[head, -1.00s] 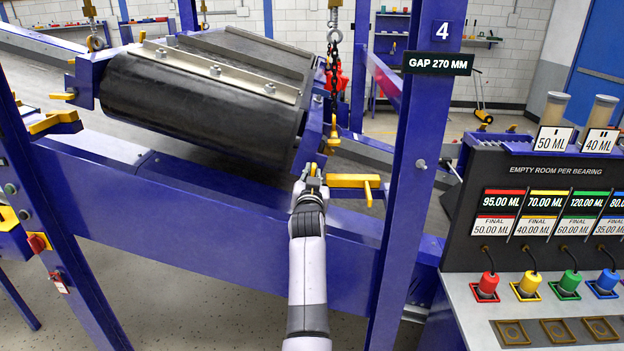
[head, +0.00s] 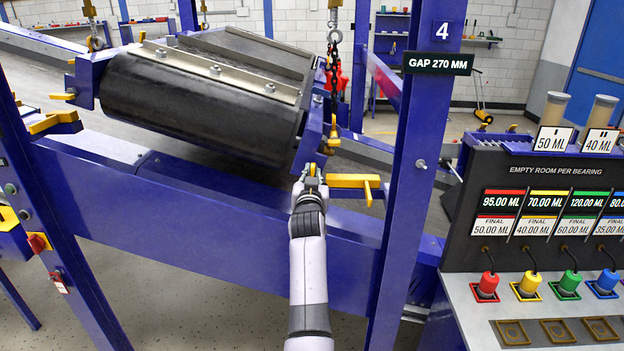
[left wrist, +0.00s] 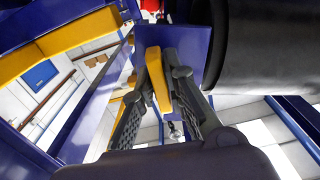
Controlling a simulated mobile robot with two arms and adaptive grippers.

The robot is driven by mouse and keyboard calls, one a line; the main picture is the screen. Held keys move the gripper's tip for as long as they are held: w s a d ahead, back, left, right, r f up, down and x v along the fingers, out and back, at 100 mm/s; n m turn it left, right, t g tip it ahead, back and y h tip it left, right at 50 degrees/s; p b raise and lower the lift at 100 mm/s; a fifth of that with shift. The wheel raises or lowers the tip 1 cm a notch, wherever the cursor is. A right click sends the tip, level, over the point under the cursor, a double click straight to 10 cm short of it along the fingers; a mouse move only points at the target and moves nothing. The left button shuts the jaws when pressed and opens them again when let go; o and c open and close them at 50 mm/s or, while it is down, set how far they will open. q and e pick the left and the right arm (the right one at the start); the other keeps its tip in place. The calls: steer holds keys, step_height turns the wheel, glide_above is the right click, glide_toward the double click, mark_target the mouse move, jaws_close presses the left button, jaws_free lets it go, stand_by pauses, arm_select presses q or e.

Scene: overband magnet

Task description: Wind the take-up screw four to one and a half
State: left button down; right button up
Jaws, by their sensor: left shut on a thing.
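My left gripper (head: 311,178) reaches up from the bottom of the head view to the right end of the black magnet drum, beside the post marked 4 (head: 442,31). It is shut on a yellow handle (left wrist: 157,80), which shows between its two dark fingers in the left wrist view. The gripper hides most of this handle in the head view. The handle stands against a blue plate (left wrist: 205,45). The screw's thread and any scale on it cannot be made out. My right gripper is out of view.
The black drum (head: 195,108) hangs on chains (head: 333,80) above the blue beam (head: 220,195). A yellow bracket (head: 352,181) sticks out just right of the gripper. A sign (head: 437,63) reads GAP 270 MM. A panel with several coloured plugs (head: 530,284) stands at right.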

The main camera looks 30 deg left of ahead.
arm_select(q)
steer(key=n, duration=0.3)
steer(key=shift+n, duration=0.4)
steer(key=shift+r+n+p, duration=0.1)
steer(key=shift+n+p, duration=0.4)
steer(key=shift+n, duration=0.5)
steer(key=n, duration=0.2)
steer(key=shift+n, duration=0.4)
